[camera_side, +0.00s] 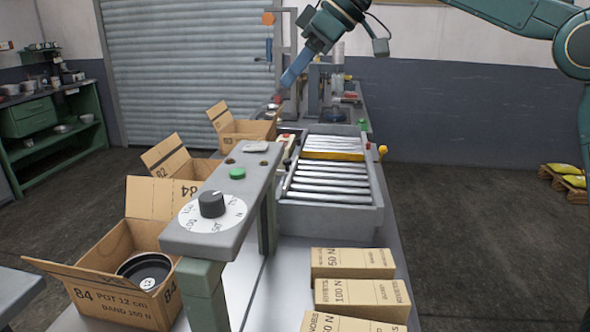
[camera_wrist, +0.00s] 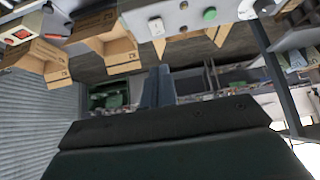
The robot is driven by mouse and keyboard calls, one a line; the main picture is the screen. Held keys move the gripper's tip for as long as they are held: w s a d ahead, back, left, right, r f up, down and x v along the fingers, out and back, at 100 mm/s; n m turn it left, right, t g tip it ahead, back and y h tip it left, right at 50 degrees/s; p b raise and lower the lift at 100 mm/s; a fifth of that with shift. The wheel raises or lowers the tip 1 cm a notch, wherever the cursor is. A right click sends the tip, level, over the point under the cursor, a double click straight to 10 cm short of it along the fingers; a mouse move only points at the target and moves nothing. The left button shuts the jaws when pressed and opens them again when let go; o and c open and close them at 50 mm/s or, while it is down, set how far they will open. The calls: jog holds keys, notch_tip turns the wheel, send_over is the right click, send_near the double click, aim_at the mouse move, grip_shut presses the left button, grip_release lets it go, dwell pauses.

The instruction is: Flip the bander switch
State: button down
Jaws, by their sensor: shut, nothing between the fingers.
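My gripper (camera_side: 287,80) is shut and empty, pointing down and left over the far end of the bench. Its closed fingers (camera_wrist: 157,88) also show in the wrist view. A red rocker switch (camera_wrist: 20,34) sits on a grey housing at the top left of the wrist view, apart from the fingers. A small red part (camera_side: 277,99) shows just below my fingertips in the side view; I cannot tell whether they touch. A pale rocker switch (camera_side: 255,147) lies on the grey control beam, and also shows in the wrist view (camera_wrist: 156,27). No label marks the bander switch.
The control beam (camera_side: 226,199) also carries a green button (camera_side: 237,173) and a black dial (camera_side: 212,204). A roller conveyor (camera_side: 330,180) stands right of it. Open cartons (camera_side: 118,247) line the left side; closed boxes (camera_side: 352,262) lie in front.

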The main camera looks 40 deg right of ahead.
send_over(259, 146)
jog(key=s+d, duration=0.1)
notch_tip(259, 146, down, 7)
jog(key=shift+d, duration=0.15)
jog(key=shift+s+d+f, duration=0.1)
jog(key=shift+f, duration=0.7)
jog(key=shift+s+d+f, duration=0.1)
jog(key=shift+f, duration=0.7)
jog(key=shift+f, duration=0.15)
jog(key=shift+s+d+f, duration=0.1)
jog(key=shift+f, duration=0.1)
jog(key=shift+r, duration=0.3)
jog(key=shift+r, duration=0.5)
jog(key=shift+r, duration=0.15)
